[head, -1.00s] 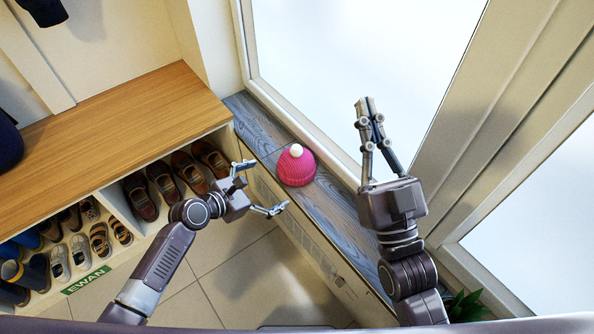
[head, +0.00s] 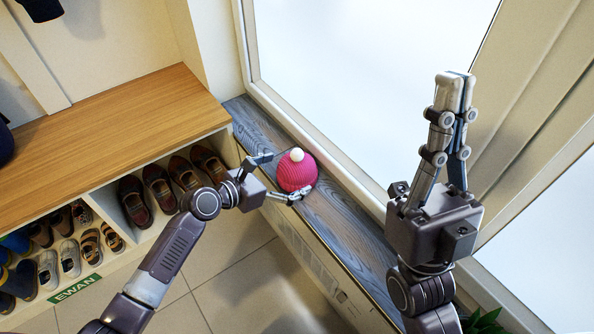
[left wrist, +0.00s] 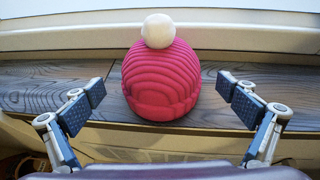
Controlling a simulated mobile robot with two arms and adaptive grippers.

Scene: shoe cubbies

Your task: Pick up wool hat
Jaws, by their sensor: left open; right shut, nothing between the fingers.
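The wool hat (head: 297,172) is bright pink and ribbed, with a white pompom on top. It sits upright on the grey wooden window sill. In the left wrist view the hat (left wrist: 160,85) is centred ahead, between the spread fingers. My left gripper (head: 281,176) is open at the sill, with one finger on either side of the hat's near side; in the left wrist view, gaps show between the fingertips (left wrist: 160,95) and the hat. My right gripper (head: 461,88) is shut and empty, raised in front of the window, well right of the hat.
The grey sill (head: 345,222) runs diagonally beside the window frame (head: 345,178). A wooden-topped shoe cubby (head: 110,125) with several shoes stands at left, with a green EWAN label (head: 75,288). A plant (head: 485,322) is at the bottom right. Tiled floor (head: 240,285) lies below.

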